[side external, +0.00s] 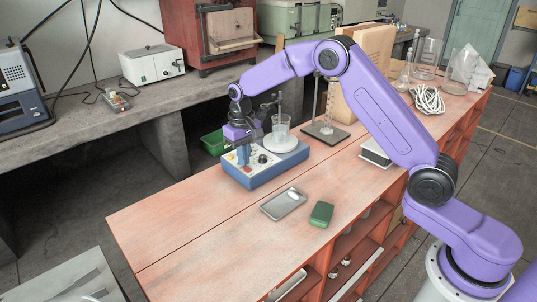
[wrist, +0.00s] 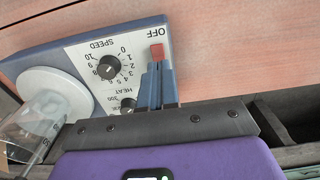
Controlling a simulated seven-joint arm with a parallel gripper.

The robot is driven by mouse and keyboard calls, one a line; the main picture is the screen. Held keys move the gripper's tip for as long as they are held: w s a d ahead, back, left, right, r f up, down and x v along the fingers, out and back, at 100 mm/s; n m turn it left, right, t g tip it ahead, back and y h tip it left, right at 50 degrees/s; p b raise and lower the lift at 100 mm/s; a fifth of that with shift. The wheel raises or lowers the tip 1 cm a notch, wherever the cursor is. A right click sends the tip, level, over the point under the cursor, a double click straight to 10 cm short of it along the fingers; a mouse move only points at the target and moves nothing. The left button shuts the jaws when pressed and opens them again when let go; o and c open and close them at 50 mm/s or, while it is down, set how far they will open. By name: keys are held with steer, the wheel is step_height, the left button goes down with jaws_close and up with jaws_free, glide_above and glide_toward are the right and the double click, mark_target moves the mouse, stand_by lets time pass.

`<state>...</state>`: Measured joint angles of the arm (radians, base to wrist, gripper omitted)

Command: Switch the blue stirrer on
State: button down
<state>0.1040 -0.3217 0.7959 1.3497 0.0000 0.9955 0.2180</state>
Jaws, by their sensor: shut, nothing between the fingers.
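The blue stirrer (side external: 262,177) stands on the bench, with a pale control panel and a glass beaker (side external: 281,128) on its round white plate. In the wrist view the stirrer (wrist: 30,62) shows a black SPEED knob (wrist: 109,67), a partly covered HEAT knob and a red switch (wrist: 157,51) beside the word OFF. My gripper (side external: 243,158) is over the panel, pointing down. In the wrist view the gripper (wrist: 157,68) is shut and empty, its blue-grey fingertips right by the red switch. I cannot tell whether they touch it.
A grey tray (side external: 272,207) with a white item and a green box (side external: 321,214) lie in front of the stirrer. A stand with a dark base (side external: 328,134) is to its right, and the beaker is close to my gripper. The bench's left end is clear.

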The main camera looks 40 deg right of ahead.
steer(key=shift+f, duration=0.45)
stand_by(0.3)
steer(key=shift+r, duration=3.5)
